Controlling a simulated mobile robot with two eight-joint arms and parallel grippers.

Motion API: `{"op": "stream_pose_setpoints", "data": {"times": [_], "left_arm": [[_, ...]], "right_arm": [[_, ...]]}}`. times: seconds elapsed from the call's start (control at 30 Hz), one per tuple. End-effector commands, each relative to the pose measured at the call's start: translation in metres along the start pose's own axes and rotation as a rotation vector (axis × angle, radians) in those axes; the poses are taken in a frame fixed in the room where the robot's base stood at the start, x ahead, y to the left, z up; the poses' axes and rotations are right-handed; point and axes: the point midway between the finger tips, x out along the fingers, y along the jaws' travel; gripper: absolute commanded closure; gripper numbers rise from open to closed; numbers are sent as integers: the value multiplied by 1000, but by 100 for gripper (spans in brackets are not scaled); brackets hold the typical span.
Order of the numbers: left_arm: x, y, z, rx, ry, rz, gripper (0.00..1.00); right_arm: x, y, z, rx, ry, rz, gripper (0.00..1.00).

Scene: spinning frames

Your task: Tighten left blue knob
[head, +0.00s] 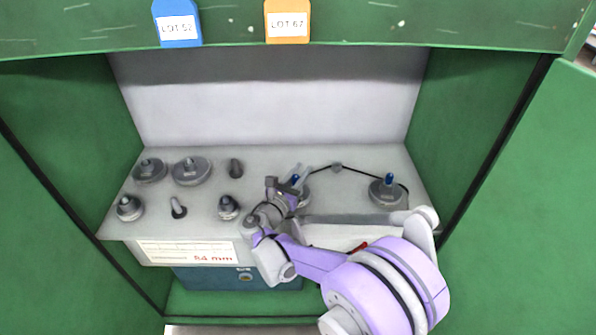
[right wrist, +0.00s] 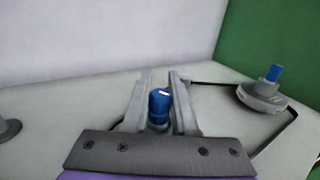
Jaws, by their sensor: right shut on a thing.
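The left blue knob (head: 294,179) stands on a grey round base on the grey panel, partly hidden by my right arm in the head view. In the right wrist view the left blue knob (right wrist: 159,106) sits upright between the fingers. My right gripper (head: 298,175) is shut on it; the fingers also show in the right wrist view (right wrist: 161,88). The right blue knob (head: 389,180) stands on its own grey disc to the right, apart from the gripper. It also shows in the right wrist view (right wrist: 273,73). My left gripper is not in view.
A dark cord (head: 370,173) runs past a small post (head: 337,167) to the right disc. Several grey discs and pegs (head: 192,170) stand on the panel's left. Green cabinet walls (head: 480,120) flank the panel. A blue tag (head: 177,25) and an orange tag (head: 287,22) hang above.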

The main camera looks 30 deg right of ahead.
Motion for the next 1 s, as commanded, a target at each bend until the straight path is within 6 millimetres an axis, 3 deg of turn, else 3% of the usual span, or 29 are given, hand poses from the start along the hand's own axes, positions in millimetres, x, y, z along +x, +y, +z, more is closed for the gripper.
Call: {"op": "stream_pose_setpoints", "data": {"times": [0.5, 1.0], "left_arm": [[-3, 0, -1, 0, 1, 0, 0], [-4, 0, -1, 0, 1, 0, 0]], "right_arm": [[-2, -11, 0, 1, -1, -387, 100], [-4, -14, 0, 2, -2, -488, 100]]}}
